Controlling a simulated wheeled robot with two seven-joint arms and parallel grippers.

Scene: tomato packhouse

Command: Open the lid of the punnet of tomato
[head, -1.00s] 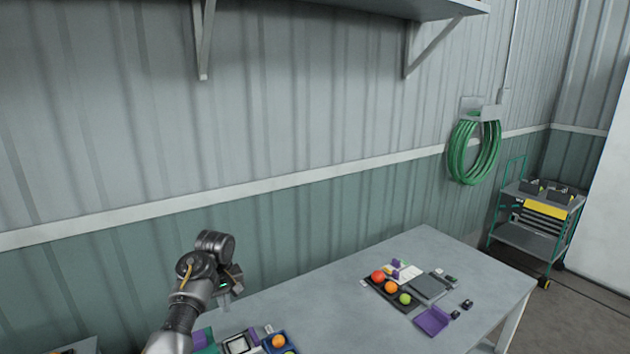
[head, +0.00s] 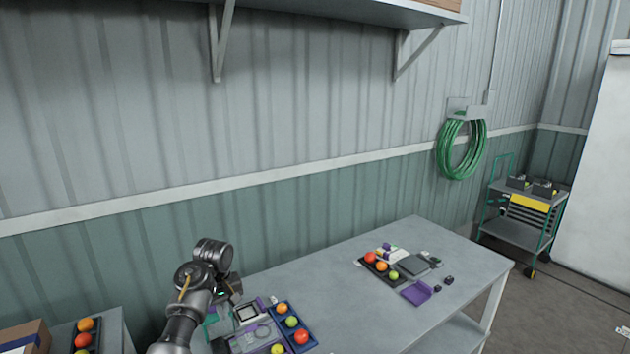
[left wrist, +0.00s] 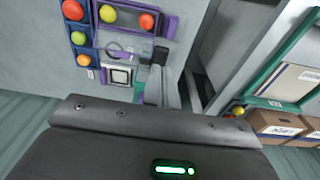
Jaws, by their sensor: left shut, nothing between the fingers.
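The punnet (head: 235,345), with purple edges and a clear-looking panel, lies at the near left of the table. In the left wrist view, its purple rim (left wrist: 93,28) surrounds a yellow-green tomato (left wrist: 108,14) and a red tomato (left wrist: 147,22). I cannot tell how its lid stands. My left gripper (head: 232,296) is over the table's left end, above the things beside the punnet. In the left wrist view its fingers (left wrist: 158,75) are shut and empty, close to the punnet's purple side. My right gripper is not in view.
A blue tray (head: 303,320) with several tomatoes lies right of the punnet. A small white-framed device (head: 247,313) sits behind it. The grey table (head: 340,290) is clear in the middle; a dark tomato tray (head: 383,273) and purple tray (head: 417,293) lie farther right. Cardboard boxes (left wrist: 275,122) stand aside.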

